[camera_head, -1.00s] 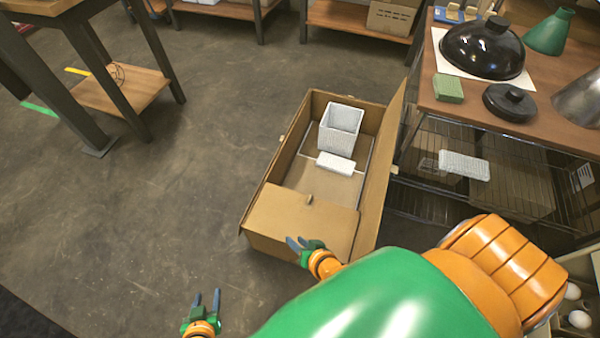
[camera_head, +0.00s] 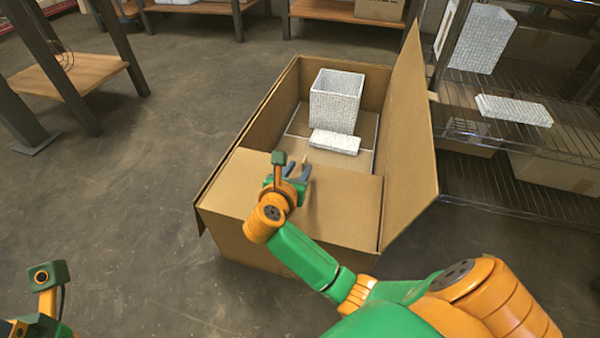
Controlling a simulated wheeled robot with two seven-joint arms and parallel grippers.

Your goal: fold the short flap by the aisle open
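A large open cardboard box (camera_head: 270,262) stands on the floor. Its near short flap (camera_head: 225,190) lies folded inward, roughly flat over the near end, hiding what is beneath. The right long flap (camera_head: 408,140) stands up and leans outward. My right gripper (camera_head: 298,172) is over the inner edge of the near flap, its two dark fingers apart with a small gap between them. I cannot tell whether they touch the cardboard. Only part of my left wrist shows at the lower left; its fingers are out of frame.
Inside the box are a white textured bin (camera_head: 336,98) and a flat white block (camera_head: 334,141). A wire rack (camera_head: 500,90) stands close on the right, holding another white block (camera_head: 514,110). The floor (camera_head: 130,170) left of the box is open.

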